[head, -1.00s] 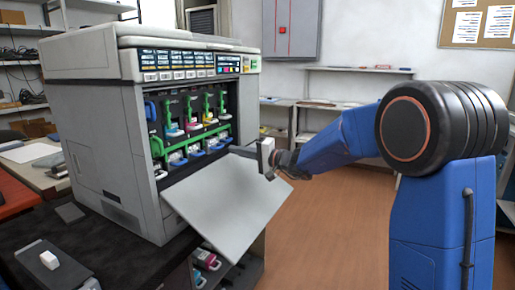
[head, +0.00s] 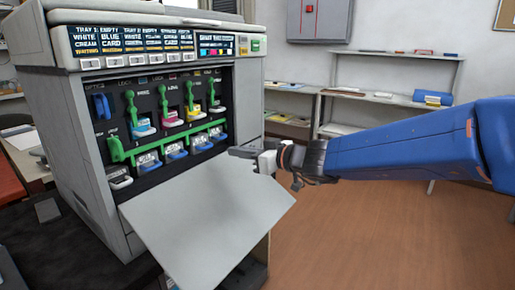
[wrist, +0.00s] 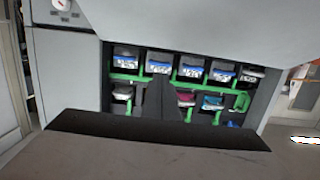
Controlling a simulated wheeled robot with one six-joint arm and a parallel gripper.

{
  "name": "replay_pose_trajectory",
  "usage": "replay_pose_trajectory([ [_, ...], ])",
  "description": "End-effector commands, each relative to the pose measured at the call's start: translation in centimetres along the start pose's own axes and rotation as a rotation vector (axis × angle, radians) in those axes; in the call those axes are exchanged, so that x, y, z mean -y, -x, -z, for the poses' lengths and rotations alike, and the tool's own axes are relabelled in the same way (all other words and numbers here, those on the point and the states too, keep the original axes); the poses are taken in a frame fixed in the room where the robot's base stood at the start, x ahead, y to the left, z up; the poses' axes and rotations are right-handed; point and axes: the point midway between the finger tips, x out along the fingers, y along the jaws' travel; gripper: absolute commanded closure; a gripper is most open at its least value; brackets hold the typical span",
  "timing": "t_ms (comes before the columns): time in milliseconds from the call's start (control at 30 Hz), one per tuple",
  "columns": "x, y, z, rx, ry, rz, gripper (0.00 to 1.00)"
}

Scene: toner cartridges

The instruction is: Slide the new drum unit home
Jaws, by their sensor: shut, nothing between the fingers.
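The printer (head: 75,150) stands with its front door (head: 205,215) folded down. Inside is a lower row of drum units (head: 175,150) with blue handles, along a green bar (head: 185,141). The row also shows, inverted, in the wrist view (wrist: 160,66). I cannot tell which unit is the new one or whether any sticks out. Above the bar are toner cartridges with green levers, among them a magenta one (head: 171,121). My gripper (head: 240,152) is shut and empty, just above the door by the bay's right side. In the wrist view its fingers (wrist: 160,90) overlap the cartridges.
A green lever (head: 115,149) and a grey-white handled unit (head: 118,177) sit at the bay's lower left. Shelves (head: 385,93) stand at the back wall. The floor (head: 370,240) to the right of the door looks clear.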

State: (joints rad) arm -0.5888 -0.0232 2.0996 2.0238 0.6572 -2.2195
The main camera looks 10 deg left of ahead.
Motion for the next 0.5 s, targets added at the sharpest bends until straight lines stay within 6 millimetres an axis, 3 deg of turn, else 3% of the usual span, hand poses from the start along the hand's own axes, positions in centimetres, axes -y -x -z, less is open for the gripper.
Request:
replay_pose_trajectory([
  [167,0.1,-1.0,0.0,0.001,0.005,0.002,1.0],
  [500,0.1,-5.0,0.0,0.001,0.003,0.002,1.0],
])
